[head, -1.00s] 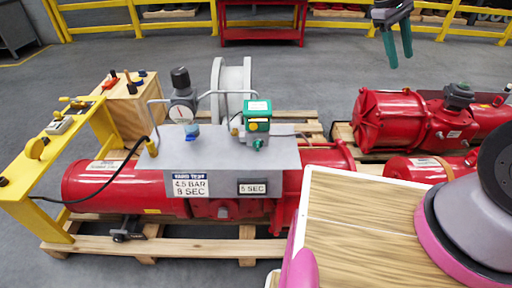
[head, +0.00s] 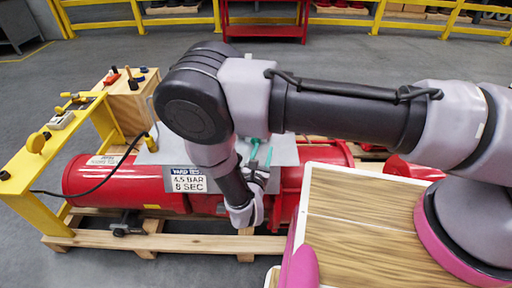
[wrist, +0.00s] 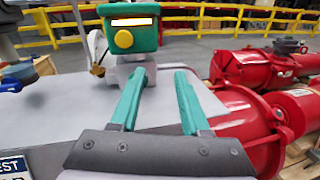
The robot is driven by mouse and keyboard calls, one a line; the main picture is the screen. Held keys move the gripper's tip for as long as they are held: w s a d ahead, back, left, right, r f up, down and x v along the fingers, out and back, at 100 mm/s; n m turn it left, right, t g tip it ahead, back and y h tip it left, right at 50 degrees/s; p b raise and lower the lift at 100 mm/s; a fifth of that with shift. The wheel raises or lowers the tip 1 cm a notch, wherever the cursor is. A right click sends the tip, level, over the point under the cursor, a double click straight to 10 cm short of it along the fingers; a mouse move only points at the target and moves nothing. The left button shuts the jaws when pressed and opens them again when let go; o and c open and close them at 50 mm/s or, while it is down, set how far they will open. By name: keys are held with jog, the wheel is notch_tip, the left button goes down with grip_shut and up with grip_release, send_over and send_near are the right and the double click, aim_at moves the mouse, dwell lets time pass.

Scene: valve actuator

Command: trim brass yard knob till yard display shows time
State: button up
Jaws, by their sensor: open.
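My gripper (wrist: 158,74) is open and empty, its two teal fingers reaching over the grey panel (wrist: 62,122). A smaller brass part (wrist: 97,70) is left of the box. The yard sign (head: 188,180) reads 4.5 BAR, 8 SEC. My arm hides the small seconds display in the head view. My gripper also shows there (head: 261,147).
A blue knob (wrist: 18,74) is at the left edge of the wrist view. Red actuators (wrist: 255,68) lie to the right. A yellow frame (head: 45,150) with a black cable stands left. A wooden-topped surface (head: 365,225) is at the front right.

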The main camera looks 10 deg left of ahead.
jog(key=s+f+n+y, duration=0.1)
jog(key=s+a+f+n+y, duration=0.1)
jog(key=f, duration=0.1)
jog(key=s+f+n+y, duration=0.1)
jog(key=f, duration=0.1)
jog(key=shift+s+a+n+y, duration=0.15)
jog(key=shift+a+n+y, duration=0.1)
jog(key=shift+n+y, duration=0.05)
jog(key=x, duration=1)
jog(key=shift+w+a+f, duration=0.15)
jog(key=shift+w, duration=0.05)
grip_shut()
